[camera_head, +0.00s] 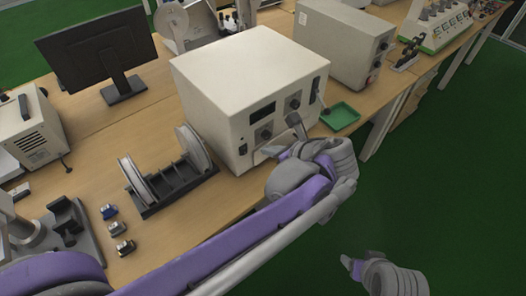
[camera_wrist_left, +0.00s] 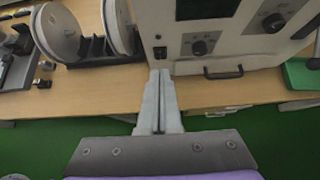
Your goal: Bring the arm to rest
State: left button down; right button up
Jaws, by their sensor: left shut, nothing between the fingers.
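My left arm reaches in from the lower left of the head view. Its gripper (camera_head: 270,153) is in front of the lower front of a large beige instrument box. In the left wrist view the two fingers (camera_wrist_left: 160,100) lie together, shut and empty, over the table's front edge just below the box. My right gripper (camera_head: 352,266) shows small at the lower right of the head view, over the green floor, and its finger gap is not clear.
The beige box (camera_head: 215,75) stands close to my left gripper. A reel rack (camera_head: 168,185), small blocks (camera_head: 122,247) and a green tray (camera_head: 340,116) are on the wooden table (camera_head: 85,185). A monitor (camera_head: 98,55) stands behind. Green floor (camera_head: 450,190) is open at the right.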

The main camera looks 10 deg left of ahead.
pick_arm(q)
jog(key=shift+s+d+r, duration=0.3)
jog(key=shift+d+r, duration=0.1)
jog(key=shift+r, duration=0.15)
jog(key=s+a+f+n+h+p, duration=0.1)
jog(key=s+a+f+n+h, duration=0.1)
jog(key=s+n, duration=0.3)
jog(key=s+a+f+n+h+p, duration=0.2)
jog(key=s+n, duration=0.4)
jog(key=n, duration=0.6)
jog(key=s+a+f+n+g+h+p, duration=0.1)
jog(key=s+a+f+n+h, duration=0.3)
jog(key=s+a+n, duration=0.2)
jog(key=n, duration=0.2)
jog(key=shift+f+n, duration=0.3)
jog(key=shift+f, duration=0.05)
jog(key=shift+s, duration=0.1)
